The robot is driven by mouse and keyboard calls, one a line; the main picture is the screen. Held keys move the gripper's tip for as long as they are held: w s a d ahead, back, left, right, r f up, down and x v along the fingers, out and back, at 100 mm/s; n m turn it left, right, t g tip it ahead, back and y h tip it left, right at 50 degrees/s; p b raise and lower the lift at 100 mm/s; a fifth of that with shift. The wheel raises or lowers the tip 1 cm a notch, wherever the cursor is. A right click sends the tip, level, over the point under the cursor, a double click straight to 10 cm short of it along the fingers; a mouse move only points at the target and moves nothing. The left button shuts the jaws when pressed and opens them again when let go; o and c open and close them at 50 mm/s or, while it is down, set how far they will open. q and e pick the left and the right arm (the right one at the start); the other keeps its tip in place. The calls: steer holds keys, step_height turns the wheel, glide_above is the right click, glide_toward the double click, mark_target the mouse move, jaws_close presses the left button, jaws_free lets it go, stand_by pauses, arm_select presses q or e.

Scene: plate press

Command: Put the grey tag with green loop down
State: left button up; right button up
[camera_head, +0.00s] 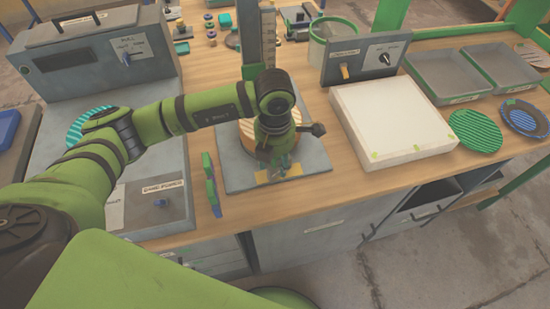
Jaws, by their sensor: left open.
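My left arm reaches in from the left, and its gripper (284,170) points down over the front of the grey press base (235,178). The gripper is open; its fingers are small and partly hidden by the wrist. An orange-and-white striped plate (246,133) lies on the press base, partly covered by my wrist. I cannot make out a grey tag with a green loop with certainty. My right gripper is not in view.
A white block (390,125) stands right of the press. Green and blue striped plates (474,134) (524,118) and grey trays (450,75) are farther right. A control box (95,60) stands back left. Thin green and blue pieces (212,190) stand left of the press base. Some wooden worktop (320,105) is bare.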

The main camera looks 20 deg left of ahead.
arm_select(q)
steer(key=shift+w+r+b, duration=0.1)
steer(key=shift+r+b, duration=0.25)
steer(key=shift+r, duration=0.2)
step_height(320, 180, up, 10)
steer(key=shift+f+b, duration=0.15)
steer(key=shift+b, duration=0.9)
steer(key=shift+r, duration=0.7)
